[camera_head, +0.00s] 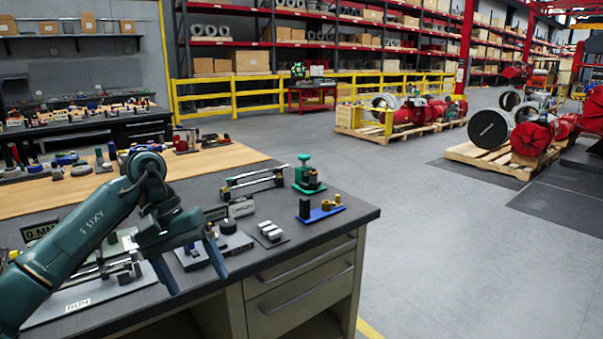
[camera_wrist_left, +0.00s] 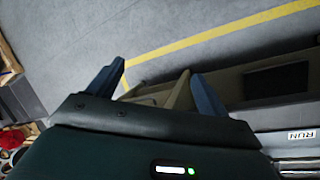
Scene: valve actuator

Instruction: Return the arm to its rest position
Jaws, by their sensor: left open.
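My left arm (camera_head: 85,235) is dark green and reaches in from the left over the workbench (camera_head: 345,230). My left gripper (camera_head: 198,283) has two blue fingers, spread apart and pointing down, by the front edge of the bench. Nothing shows between the fingers. In the left wrist view the gripper (camera_wrist_left: 157,70) is also open and empty, with the floor (camera_wrist_left: 75,25) and the bench front behind it. My right arm and right gripper are not in view.
Close to the gripper on the bench are a small metal block set (camera_head: 271,231), a black round part (camera_head: 228,226) and a plate marked RUN (camera_head: 78,304). A blue fixture (camera_head: 322,213) and a green fixture (camera_head: 308,178) stand farther right.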

